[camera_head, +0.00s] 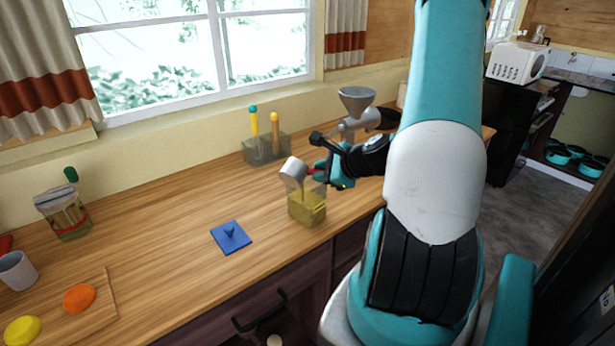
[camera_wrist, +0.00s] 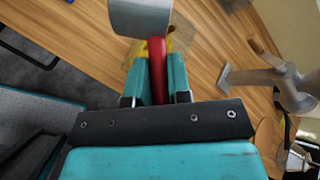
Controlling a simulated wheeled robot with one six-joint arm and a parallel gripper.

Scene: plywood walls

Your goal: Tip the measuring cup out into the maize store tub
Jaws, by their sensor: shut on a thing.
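The measuring cup (camera_head: 293,172) is a grey metal cup with a red handle. It is tilted above the tub in the head view, and its grey bowl also shows at the top of the wrist view (camera_wrist: 141,15). My gripper (camera_head: 325,173) is shut on the red handle (camera_wrist: 157,70), with a teal finger on each side. The maize store tub (camera_head: 307,206) is a clear box with yellow contents, standing on the wooden counter under the cup. In the wrist view the tub is mostly hidden behind the cup and fingers. The inside of the cup is not visible.
A blue lid with a knob (camera_head: 231,237) lies left of the tub. A clear holder (camera_head: 266,148) with yellow-handled tools stands behind. A grey grinder (camera_head: 356,105) stands near my arm. A jar (camera_head: 64,212), grey cup (camera_head: 16,270) and board are at left. Counter between is clear.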

